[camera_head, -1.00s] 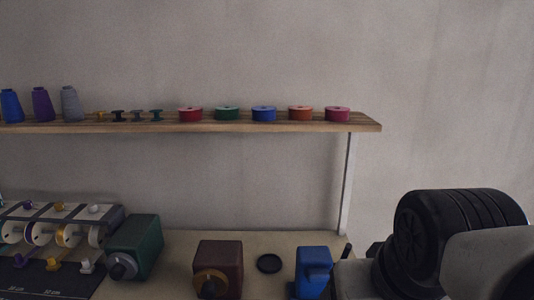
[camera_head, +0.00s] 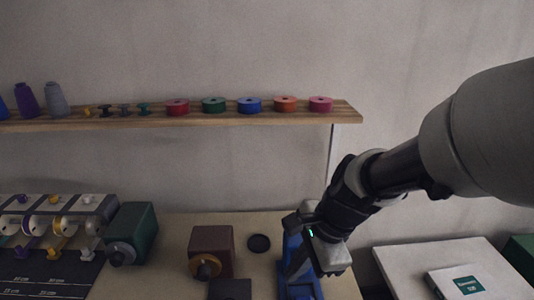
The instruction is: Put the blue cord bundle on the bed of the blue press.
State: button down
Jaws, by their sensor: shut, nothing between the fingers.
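The blue press (camera_head: 289,245) stands on the table, right of the brown press. My arm reaches down from the right, and my gripper (camera_head: 295,274) is in front of the blue press, hiding part of it. My gripper is shut with nothing held. A blue lower part of the press (camera_head: 303,291) shows below my gripper, cut by the bottom edge. I cannot tell whether the fingers touch the press. I cannot make out a blue cord bundle in this view.
The brown press (camera_head: 212,243) and green press (camera_head: 137,228) stand to the left. A black disc (camera_head: 259,243) lies between the brown and blue presses. A shelf (camera_head: 345,113) with spools runs above. At right, a white surface (camera_head: 395,262) bears a labelled box (camera_head: 468,285).

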aim_at(304, 299)
jog(key=w+d+f+m+h+b, duration=0.1)
jog(key=d+f+m, duration=0.1)
jog(key=f+m, duration=0.4)
jog(key=w+d+f+m+g+h+b, duration=0.1)
jog(key=f+m, duration=0.6)
jog(key=f, duration=0.7)
jog(key=w+d+f+m+g+h+b, duration=0.1)
jog(key=d+f+m, duration=0.2)
jog(key=f+m, duration=0.4)
jog(key=shift+w+f, duration=0.15)
jog(key=shift+f, duration=0.6)
jog(key=shift+w+f, duration=0.1)
jog(key=shift+f, duration=0.6)
jog(key=w, duration=0.3)
jog(key=shift+w+r+p, duration=0.1)
jog(key=shift+r+p, duration=0.1)
jog(key=shift+p, duration=0.2)
jog(key=shift+w, duration=0.4)
jog(key=shift+w, duration=0.1)
jog(key=w+p, duration=0.3)
jog(key=shift+w+r, duration=0.2)
jog(key=shift+w, duration=0.05)
jog(key=shift+w+f, duration=0.25)
jog(key=shift+w, duration=0.2)
jog(key=shift+s+d, duration=0.1)
